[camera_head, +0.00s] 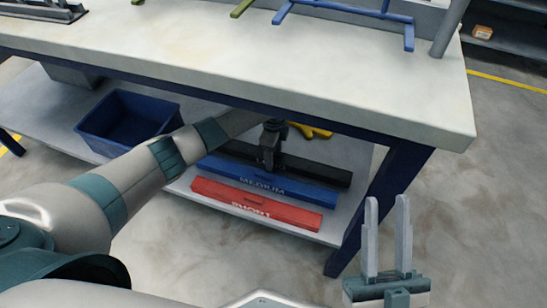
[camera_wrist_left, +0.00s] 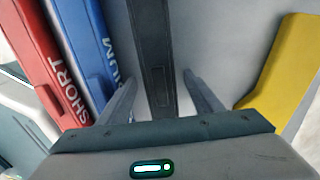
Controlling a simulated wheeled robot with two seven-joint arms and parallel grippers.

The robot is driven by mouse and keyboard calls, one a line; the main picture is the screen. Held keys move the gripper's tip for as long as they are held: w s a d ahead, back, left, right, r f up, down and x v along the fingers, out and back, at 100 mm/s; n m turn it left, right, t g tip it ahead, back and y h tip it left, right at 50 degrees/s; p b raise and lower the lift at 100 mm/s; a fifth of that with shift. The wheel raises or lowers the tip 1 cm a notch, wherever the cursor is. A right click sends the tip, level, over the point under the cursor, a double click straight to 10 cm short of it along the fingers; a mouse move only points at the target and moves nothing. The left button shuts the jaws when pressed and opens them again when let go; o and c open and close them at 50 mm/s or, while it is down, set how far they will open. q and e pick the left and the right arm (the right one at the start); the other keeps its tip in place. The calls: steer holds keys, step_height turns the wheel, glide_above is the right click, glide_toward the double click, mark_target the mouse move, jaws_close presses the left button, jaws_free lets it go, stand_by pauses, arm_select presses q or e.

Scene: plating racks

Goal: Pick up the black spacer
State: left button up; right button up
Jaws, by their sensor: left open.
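The black spacer (camera_head: 318,172) is a long dark bar on the lower shelf, behind the blue and red ones. In the left wrist view the black spacer (camera_wrist_left: 152,40) runs up the middle, between my open fingers. My left gripper (camera_head: 266,164) reaches under the table top and points down at the black spacer, hiding part of it. In the wrist view the left gripper (camera_wrist_left: 161,78) has a finger on each side of the bar, with gaps showing. My right gripper (camera_head: 387,200) is open and empty, in front of the table's right end.
A blue spacer (camera_head: 300,190) marked MEDIUM and a red spacer (camera_head: 215,188) marked SHORT lie in front. A yellow object (camera_wrist_left: 285,65) lies on the other side. A blue bin (camera_head: 120,100) stands left. The table top (camera_head: 200,50) overhangs the shelf; a leg (camera_head: 385,185) stands right.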

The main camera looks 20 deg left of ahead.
arm_select(q)
steer(key=shift+c, duration=0.3)
steer(key=c, duration=1.2)
steer(key=shift+r, duration=0.1)
